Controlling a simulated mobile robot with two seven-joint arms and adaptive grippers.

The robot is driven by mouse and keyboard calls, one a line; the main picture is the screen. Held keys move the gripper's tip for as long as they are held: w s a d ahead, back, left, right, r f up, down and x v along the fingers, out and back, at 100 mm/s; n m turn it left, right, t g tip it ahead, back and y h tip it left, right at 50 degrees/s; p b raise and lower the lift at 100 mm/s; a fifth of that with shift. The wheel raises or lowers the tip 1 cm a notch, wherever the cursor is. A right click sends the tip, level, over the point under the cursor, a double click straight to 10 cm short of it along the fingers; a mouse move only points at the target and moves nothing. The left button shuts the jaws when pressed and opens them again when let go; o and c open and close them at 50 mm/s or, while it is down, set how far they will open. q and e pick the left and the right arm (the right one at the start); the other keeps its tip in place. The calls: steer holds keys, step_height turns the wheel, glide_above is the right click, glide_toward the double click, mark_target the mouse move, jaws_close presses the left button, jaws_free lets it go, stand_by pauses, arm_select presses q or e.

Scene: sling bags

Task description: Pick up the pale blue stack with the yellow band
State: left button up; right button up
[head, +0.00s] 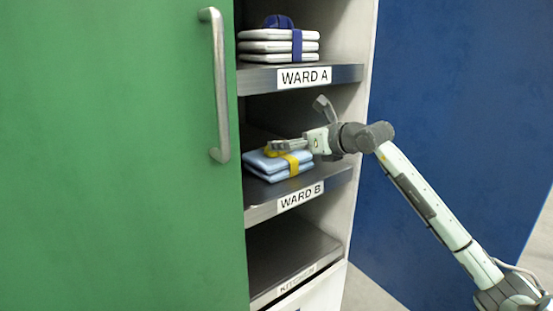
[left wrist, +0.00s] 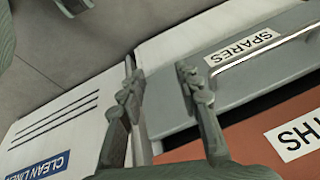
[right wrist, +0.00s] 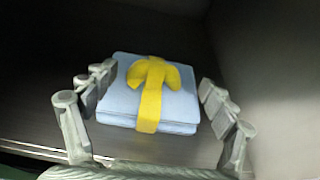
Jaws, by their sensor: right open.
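The pale blue stack (head: 270,166) with a yellow band lies on the shelf labelled WARD B. In the right wrist view the folded pale blue stack (right wrist: 119,98) lies flat, with the yellow band (right wrist: 151,104) over its middle and a yellow bow on top. My right gripper (head: 297,124) is open at this shelf. In the right wrist view its fingers (right wrist: 158,105) stand on either side of the stack, and I cannot tell whether they touch it. My left gripper (left wrist: 158,82) shows in the left wrist view with its fingers apart and nothing between them.
A white stack with a blue band (head: 278,47) lies on the shelf labelled WARD A (head: 347,73) above. The bare lower shelf (head: 290,255) is below. A green door (head: 120,150) with a metal handle covers the left. A SPARES drawer (left wrist: 250,70) is near my left gripper.

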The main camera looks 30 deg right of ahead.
mark_target(278, 155)
steer(key=p+x, duration=0.1)
steer(key=x, duration=0.4)
steer(key=shift+w+a+f, duration=0.2)
arm_select(q)
steer(key=x, duration=0.3)
steer(key=shift+s+d+f, duration=0.1)
steer(key=shift+s+f, duration=0.2)
steer(key=shift+f, duration=0.2)
arm_select(e)
steer(key=shift+c, duration=0.2)
jaws_close()
steer(key=shift+r, duration=0.2)
